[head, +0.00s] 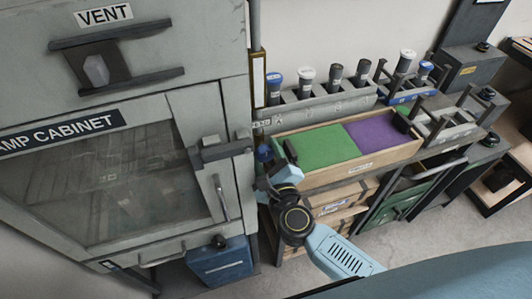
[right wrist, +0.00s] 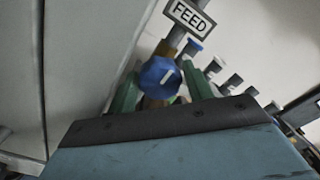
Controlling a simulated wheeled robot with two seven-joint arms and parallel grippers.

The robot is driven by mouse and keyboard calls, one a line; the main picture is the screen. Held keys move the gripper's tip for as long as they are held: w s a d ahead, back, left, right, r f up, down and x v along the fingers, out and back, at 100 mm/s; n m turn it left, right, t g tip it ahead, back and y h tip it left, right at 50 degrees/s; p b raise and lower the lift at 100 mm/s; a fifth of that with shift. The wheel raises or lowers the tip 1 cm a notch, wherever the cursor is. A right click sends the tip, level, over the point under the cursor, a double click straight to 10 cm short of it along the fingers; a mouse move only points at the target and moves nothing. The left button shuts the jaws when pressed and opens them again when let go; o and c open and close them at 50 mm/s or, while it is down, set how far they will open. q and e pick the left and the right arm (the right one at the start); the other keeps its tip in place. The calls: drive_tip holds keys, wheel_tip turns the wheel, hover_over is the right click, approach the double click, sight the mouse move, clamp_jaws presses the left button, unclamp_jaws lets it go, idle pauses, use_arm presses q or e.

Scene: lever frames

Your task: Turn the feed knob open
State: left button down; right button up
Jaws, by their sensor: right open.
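In the head view a small blue knob (head: 263,153) shows beside the cabinet's right edge, partly hidden. My right gripper (head: 278,160) is open at that knob. In the right wrist view its green fingers (right wrist: 161,88) stand one on each side of the knob. I cannot tell whether they touch it. My left gripper is out of view.
The grey lamp cabinet (head: 170,88) stands close on the left, with a handle and latch sticking out. A wooden tray (head: 355,173) with green and purple sections lies right of my gripper. Several capped bottles stand in a grey rack (head: 320,104) behind. A blue container (head: 222,265) stands below.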

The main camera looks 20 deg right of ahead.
drive_tip(key=shift+w, duration=0.1)
drive_tip(key=c, duration=0.7)
